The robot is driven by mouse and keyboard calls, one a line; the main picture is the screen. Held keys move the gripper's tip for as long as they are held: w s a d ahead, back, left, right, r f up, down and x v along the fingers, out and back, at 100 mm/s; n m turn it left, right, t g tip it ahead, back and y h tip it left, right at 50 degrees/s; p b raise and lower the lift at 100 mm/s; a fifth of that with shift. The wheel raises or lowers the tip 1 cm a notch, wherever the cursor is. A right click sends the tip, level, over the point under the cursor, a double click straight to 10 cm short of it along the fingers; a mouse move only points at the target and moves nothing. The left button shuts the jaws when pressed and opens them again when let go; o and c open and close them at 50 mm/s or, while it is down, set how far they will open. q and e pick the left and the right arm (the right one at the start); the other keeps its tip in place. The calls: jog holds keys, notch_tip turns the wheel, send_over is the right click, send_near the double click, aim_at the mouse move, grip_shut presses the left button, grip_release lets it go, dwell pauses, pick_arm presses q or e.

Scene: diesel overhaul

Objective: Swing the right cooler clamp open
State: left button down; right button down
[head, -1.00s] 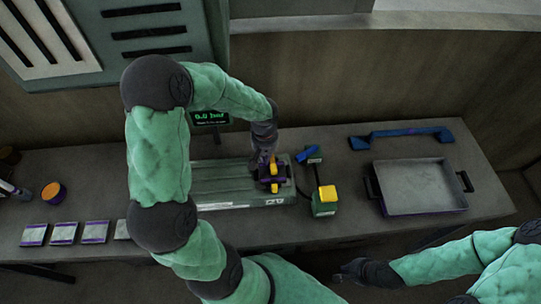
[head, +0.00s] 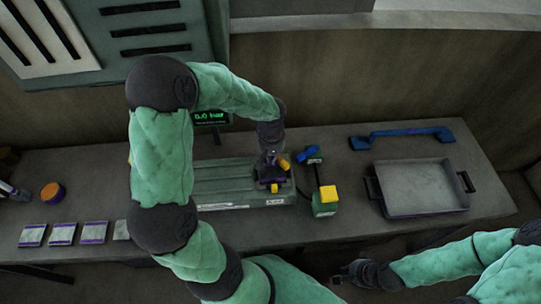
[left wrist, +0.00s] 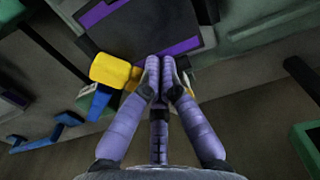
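The cooler (head: 230,185), a long grey-green box, lies on the bench under my left arm. The right clamp (head: 273,187), purple with yellow and orange parts, is at its right end, partly hidden by my left gripper (head: 270,158). In the left wrist view, my left gripper's purple fingers (left wrist: 160,68) are together, with no object visible between them. A yellow rounded part (left wrist: 110,70) is left of the fingertips and another yellow bit shows behind them on the right. Contact is unclear. My right gripper (head: 342,278) is at the bench's front, away from the cooler; its fingers are too small to judge.
A green box with a yellow top (head: 327,195) and a blue-handled part (head: 307,154) stand right of the cooler. A grey tray (head: 420,210), a blue bar tool (head: 400,135), a display (head: 211,117) and several flat packets (head: 63,234) are also on the bench.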

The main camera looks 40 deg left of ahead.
aim_at(280, 156)
pick_arm(q)
jog(key=shift+w+d, duration=0.35)
jog(key=shift+d, duration=0.05)
jog(key=shift+w, duration=0.15)
jog(key=shift+w+d, duration=0.35)
jog(key=shift+w, duration=0.2)
jog(key=shift+w+d+b, duration=0.1)
jog(key=shift+w+b, duration=0.2)
jog(key=shift+w, duration=0.45)
jog(key=shift+s, duration=0.35)
